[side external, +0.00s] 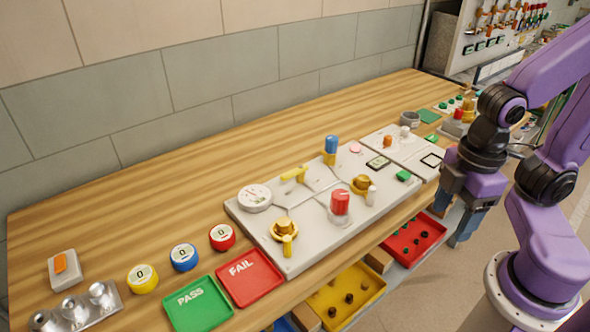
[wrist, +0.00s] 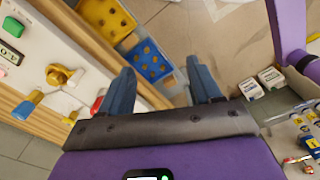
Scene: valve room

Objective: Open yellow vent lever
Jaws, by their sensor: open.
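A yellow lever (side external: 294,174) lies nearly flat on the back part of the white valve board (side external: 318,221). A second yellow handle (side external: 287,245) sticks out from a brass fitting (side external: 285,229) at the board's front left. No readable label tells which one is the vent lever. My gripper (side external: 448,227) hangs beyond the board's right end, in front of the bench edge, well apart from both. In the wrist view its two blue-grey fingers (wrist: 160,66) are spread, with nothing between them. A small yellow part (wrist: 71,118) shows at the board there, mostly hidden.
A red knob (side external: 340,202), a blue-handled valve (side external: 331,146) and a white gauge (side external: 254,197) stand on the board. PASS (side external: 198,303) and FAIL (side external: 250,277) trays lie left. Red (side external: 413,239) and yellow (side external: 345,296) bins sit below the bench edge. The bench behind the board is clear.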

